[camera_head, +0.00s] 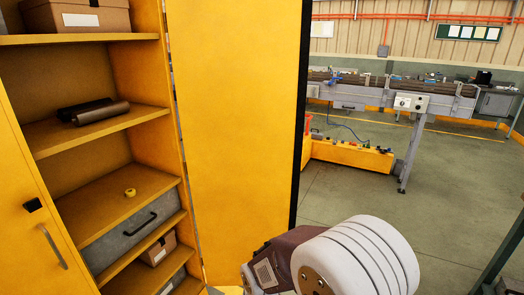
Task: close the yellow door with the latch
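A yellow cabinet (146,70) stands open on the left, its shelves exposed. A yellow door panel (235,130) with a dark outer edge stands swung open at the cabinet's right side. Another yellow door (22,190) is at the lower left, with a small black latch-like piece (33,205) and a grey bar handle (54,246). My arm shows at the bottom centre, in front of the open panel's lower right corner. Neither gripper can be made out; whether the arm touches the panel cannot be told.
The shelves hold a cardboard box (78,16), dark rolls (95,111), a yellow tape roll (130,192), a grey drawer (130,230) and a smaller box (158,249). A roller conveyor (400,90) and a low yellow unit (350,154) stand behind. Green floor (440,185) is clear at right.

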